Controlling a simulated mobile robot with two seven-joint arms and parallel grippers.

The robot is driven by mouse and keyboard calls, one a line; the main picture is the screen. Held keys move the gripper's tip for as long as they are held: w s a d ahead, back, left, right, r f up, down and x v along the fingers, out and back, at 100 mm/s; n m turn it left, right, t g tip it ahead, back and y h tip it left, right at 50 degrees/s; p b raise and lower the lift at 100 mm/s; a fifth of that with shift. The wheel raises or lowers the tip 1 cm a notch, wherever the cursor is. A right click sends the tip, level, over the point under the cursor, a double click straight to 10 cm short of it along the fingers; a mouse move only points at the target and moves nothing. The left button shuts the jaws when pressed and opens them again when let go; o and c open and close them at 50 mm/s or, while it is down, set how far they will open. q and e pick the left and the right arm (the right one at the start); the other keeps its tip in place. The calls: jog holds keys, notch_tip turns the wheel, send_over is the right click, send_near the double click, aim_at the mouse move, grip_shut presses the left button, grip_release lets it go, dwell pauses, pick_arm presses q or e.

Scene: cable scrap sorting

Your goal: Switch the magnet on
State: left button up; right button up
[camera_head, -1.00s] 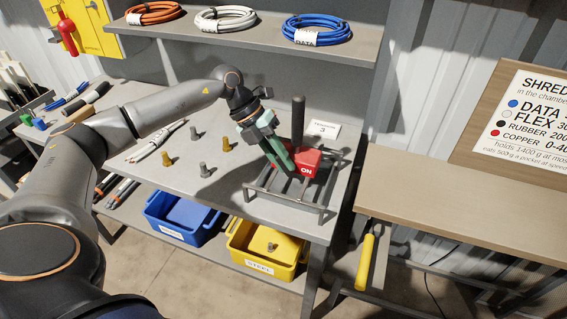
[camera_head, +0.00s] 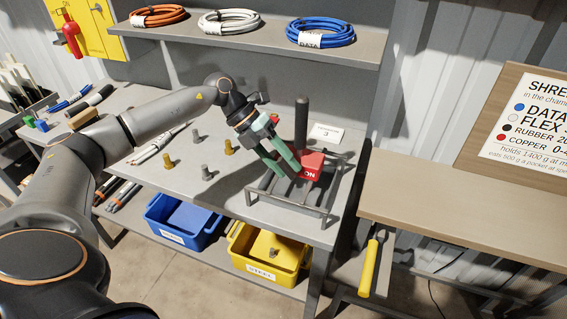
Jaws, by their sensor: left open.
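The magnet is a red block (camera_head: 314,168) labelled ON, with a dark upright post (camera_head: 301,122) beside it. It stands on a grey metal rack (camera_head: 262,195) at the right end of the grey bench. My left gripper (camera_head: 284,164) reaches in from the left, its green fingers pointing down at the red block's left side. The fingers are open; I cannot tell whether one touches the block. The fingers hide part of the block's left side and of the rack. My right gripper is not in view.
Several brass and grey bolts (camera_head: 229,146) stand on the bench (camera_head: 190,180) left of the rack. A blue bin (camera_head: 180,222) and a yellow bin (camera_head: 262,262) sit below. Cable coils (camera_head: 320,32) lie on the shelf above. A white card (camera_head: 326,133) stands behind the rack.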

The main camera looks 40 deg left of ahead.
pick_arm(q)
jog(key=v, duration=1.2)
jog(key=shift+a+r, duration=0.15)
jog(key=shift+r, duration=0.1)
jog(key=shift+s+f, duration=0.1)
